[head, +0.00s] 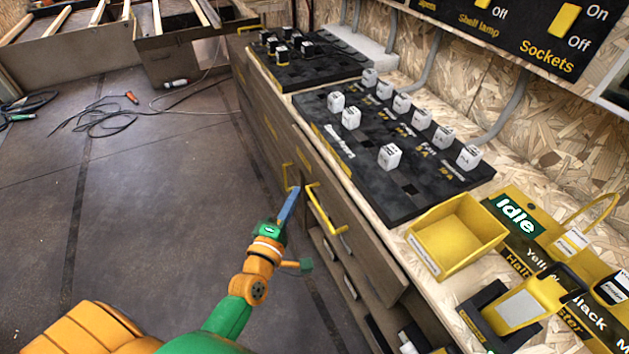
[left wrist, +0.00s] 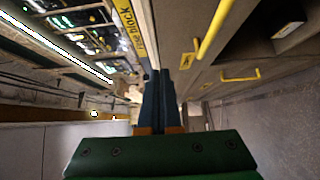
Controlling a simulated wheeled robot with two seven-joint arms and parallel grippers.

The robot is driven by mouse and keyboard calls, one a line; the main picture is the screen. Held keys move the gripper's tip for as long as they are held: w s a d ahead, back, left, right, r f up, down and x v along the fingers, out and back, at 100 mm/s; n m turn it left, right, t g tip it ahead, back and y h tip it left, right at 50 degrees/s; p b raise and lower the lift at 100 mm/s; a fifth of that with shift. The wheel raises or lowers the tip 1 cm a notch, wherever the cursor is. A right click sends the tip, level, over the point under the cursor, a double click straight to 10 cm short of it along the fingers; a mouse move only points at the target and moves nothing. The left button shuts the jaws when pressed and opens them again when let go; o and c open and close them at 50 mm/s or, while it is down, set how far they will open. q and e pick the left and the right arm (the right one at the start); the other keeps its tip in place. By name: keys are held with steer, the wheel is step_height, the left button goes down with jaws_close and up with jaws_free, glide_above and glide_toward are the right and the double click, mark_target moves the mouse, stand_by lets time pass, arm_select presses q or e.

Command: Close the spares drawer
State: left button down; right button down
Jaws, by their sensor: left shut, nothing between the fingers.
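The wooden cabinet has a drawer front (head: 355,245) with a long yellow handle (head: 326,212). This front appears to stand slightly out from the cabinet, but I cannot read its label or confirm it is the spares drawer. A farther front has another yellow handle (head: 287,177). My left gripper (head: 293,192) is shut and empty, its blue fingers pointing up at the cabinet between the two handles. In the left wrist view the shut fingers (left wrist: 160,75) point along a wooden front with a yellow handle (left wrist: 213,30). I cannot tell whether they touch. My right gripper is not in view.
Open shelves lie below the drawers. The floor (head: 150,190) left of the cabinet is clear, with cables (head: 100,118) farther back.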

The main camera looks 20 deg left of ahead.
arm_select(q)
steer(key=w, duration=0.2)
steer(key=w+d, duration=0.1)
steer(key=w, duration=0.1)
steer(key=w+d, duration=0.1)
steer(key=w, duration=0.1)
steer(key=shift+w, duration=0.35)
steer(key=shift+w+d, duration=0.2)
steer(key=shift+w, duration=0.1)
